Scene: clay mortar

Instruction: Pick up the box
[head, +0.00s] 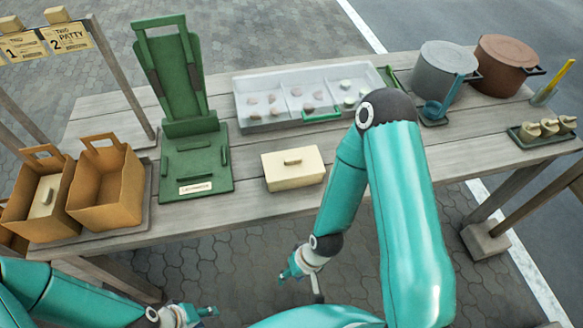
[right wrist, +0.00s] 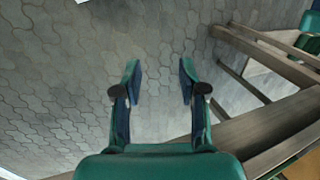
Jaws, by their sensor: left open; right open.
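Another cream lidded box (head: 46,195) sits inside a brown bag at the left. My right gripper (head: 290,270) hangs in front of the table, below and apart from the middle box. In the right wrist view my right gripper (right wrist: 159,85) is open and empty above paving. My left gripper (head: 205,312) is low in front of the table at the bottom left, away from both boxes.
A green press-like stand (head: 190,130) is left of the box. A clear tray (head: 275,122) of small pieces lies behind it. Brown bags (head: 110,190) stand at the left. A grey pot (head: 440,75) and brown pot (head: 505,65) stand back right. Table beside the box is clear.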

